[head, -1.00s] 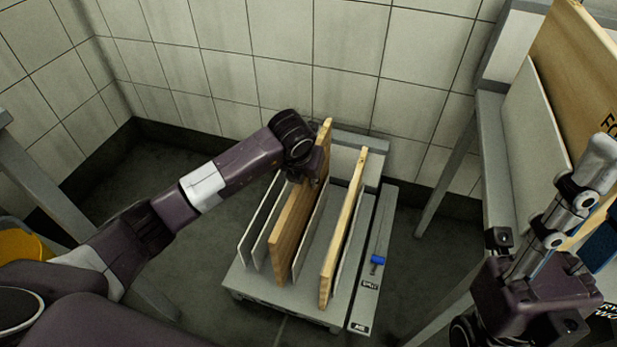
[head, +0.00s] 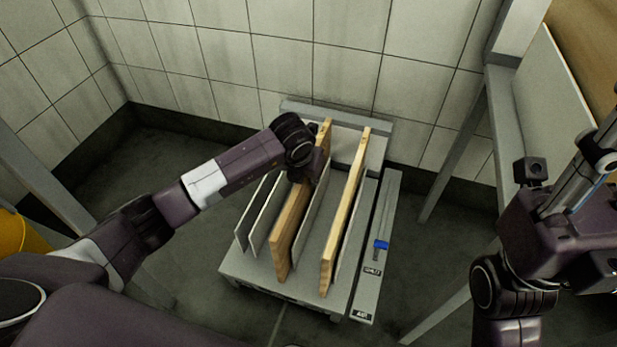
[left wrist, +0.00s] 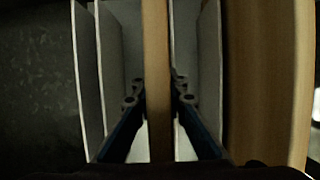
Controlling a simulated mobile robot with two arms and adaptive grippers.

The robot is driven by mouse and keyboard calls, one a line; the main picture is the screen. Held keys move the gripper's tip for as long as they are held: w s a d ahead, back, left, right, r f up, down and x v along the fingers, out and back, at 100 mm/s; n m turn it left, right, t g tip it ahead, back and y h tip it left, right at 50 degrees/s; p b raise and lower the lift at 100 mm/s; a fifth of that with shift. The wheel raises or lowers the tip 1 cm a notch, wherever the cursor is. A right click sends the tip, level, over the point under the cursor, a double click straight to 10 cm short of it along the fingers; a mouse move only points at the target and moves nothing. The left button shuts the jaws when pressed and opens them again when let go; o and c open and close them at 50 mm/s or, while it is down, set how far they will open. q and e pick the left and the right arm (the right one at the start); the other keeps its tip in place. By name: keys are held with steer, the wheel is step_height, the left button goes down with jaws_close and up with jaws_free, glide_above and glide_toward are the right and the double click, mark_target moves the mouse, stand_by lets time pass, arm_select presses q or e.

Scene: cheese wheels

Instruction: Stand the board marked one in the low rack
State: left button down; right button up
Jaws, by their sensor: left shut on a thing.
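The low rack (head: 258,280) stands on the floor against the tiled wall, with thin grey upright dividers. My left gripper (left wrist: 157,90) is shut on a wooden board (left wrist: 156,40), one finger on each side of it. In the head view this board (head: 291,228) stands upright between dividers in the rack, its lower edge at or close to the rack's base; I cannot tell whether it touches. No number shows on it. A second wooden board (head: 345,215) stands in the rack to its right. My right gripper (head: 602,155) is partly in view at the right; its fingertips are cut off.
A grey strip with a blue slider (head: 381,244) lies along the rack's right side. A grey table leg (head: 453,155) stands further right. Above it are a pale panel (head: 552,110) and a large wooden board (head: 588,50). A yellow thing (head: 18,238) is at the left edge.

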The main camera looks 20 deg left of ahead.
arm_select(q)
steer(key=shift+r, duration=0.1)
steer(key=c, duration=1.8)
jaws_free()
steer(key=shift+c, duration=0.2)
steer(key=shift+s+f, duration=0.1)
steer(key=shift+f, duration=0.1)
steer(key=v, duration=1.2)
steer(key=shift+r, duration=0.15)
